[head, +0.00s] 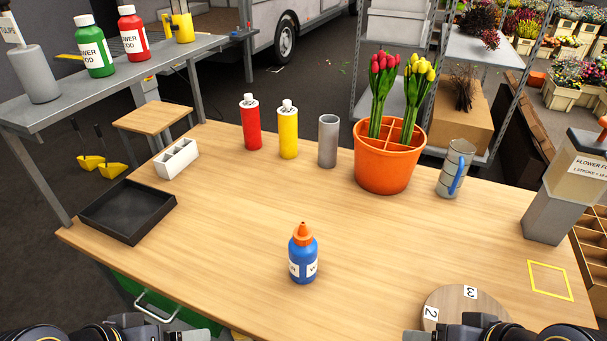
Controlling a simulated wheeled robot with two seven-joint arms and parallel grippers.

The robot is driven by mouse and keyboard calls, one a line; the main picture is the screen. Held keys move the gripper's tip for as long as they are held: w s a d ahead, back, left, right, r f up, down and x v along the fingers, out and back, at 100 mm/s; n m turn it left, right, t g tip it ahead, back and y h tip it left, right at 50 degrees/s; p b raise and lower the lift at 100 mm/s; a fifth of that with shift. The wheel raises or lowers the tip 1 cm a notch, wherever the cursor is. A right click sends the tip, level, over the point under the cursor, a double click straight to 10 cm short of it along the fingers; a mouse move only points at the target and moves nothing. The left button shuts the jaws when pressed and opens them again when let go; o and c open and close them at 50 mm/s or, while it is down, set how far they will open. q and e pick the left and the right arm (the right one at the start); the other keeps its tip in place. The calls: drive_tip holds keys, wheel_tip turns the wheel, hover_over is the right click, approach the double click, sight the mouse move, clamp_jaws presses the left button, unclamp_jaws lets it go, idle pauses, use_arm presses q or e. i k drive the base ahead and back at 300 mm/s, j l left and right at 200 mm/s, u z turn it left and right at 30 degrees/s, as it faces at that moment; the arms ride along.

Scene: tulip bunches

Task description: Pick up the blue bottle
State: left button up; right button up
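The blue bottle (303,256) stands upright on the wooden table, near the middle of its front part. It has an orange nozzle cap and a white label with dark lettering. Nothing touches it. My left arm shows only as a dark part at the bottom left edge, and my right arm as a dark part at the bottom right edge. The fingers of both grippers lie outside the picture, and both arms are well apart from the bottle.
A red bottle (251,124), a yellow bottle (288,131), a grey cylinder (328,141), an orange pot (385,170) with tulips and a grey mug (455,169) stand farther back. A black tray (128,236) lies left, a round numbered board (455,305) front right. The table around the blue bottle is clear.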

sight(302, 261)
drive_tip(key=j+u, duration=0.1)
drive_tip(key=j, duration=0.75)
drive_tip(key=j+u, duration=0.1)
drive_tip(key=j, duration=0.75)
drive_tip(key=i+l, duration=0.4)
